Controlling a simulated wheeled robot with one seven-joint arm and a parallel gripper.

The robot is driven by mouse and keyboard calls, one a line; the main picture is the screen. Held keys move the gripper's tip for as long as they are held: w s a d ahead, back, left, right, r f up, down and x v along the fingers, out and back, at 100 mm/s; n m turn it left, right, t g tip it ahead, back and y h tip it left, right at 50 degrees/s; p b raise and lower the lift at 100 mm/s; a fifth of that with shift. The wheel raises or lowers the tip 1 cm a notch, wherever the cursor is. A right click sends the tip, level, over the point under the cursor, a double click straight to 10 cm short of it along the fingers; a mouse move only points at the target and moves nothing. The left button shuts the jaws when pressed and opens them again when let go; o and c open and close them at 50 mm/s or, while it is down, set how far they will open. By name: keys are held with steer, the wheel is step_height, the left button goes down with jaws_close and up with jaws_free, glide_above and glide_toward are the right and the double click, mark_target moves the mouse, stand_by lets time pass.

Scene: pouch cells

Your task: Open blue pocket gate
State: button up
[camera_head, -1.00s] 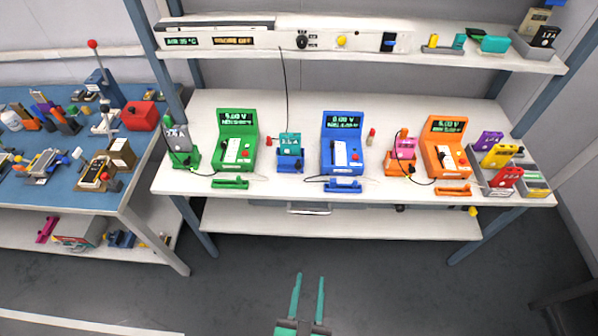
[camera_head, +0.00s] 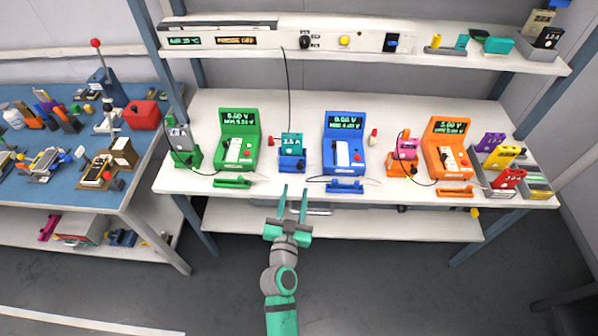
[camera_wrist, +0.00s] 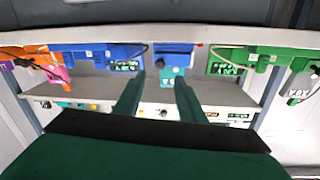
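The blue pocket (camera_head: 291,165) stands near the front edge of the bench, between the green and blue testers. A teal pouch cell (camera_head: 291,143) stands upright in it. In the wrist view the blue pocket (camera_wrist: 174,49) and teal cell (camera_wrist: 171,73) show beyond the fingers. I cannot tell its gate apart from its body. My gripper (camera_head: 294,191) is just off the bench's front edge, in front of the pocket. Its two teal fingers are apart with nothing between them; they also show apart in the wrist view (camera_wrist: 158,84).
The green tester (camera_head: 237,150) stands left of the pocket and the blue tester (camera_head: 343,155) right. Low green (camera_head: 231,183) and blue (camera_head: 343,185) pieces lie near the front edge. Black cables run over the bench. The orange tester (camera_head: 447,158) stands further right. A shelf (camera_head: 340,217) is below.

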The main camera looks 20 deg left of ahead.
mark_target(300, 168)
steer(key=w, duration=0.3)
steer(key=w+a, duration=0.1)
steer(key=w, duration=0.5)
steer(key=shift+a, duration=0.35)
steer(key=shift+c, duration=0.3)
jaws_close()
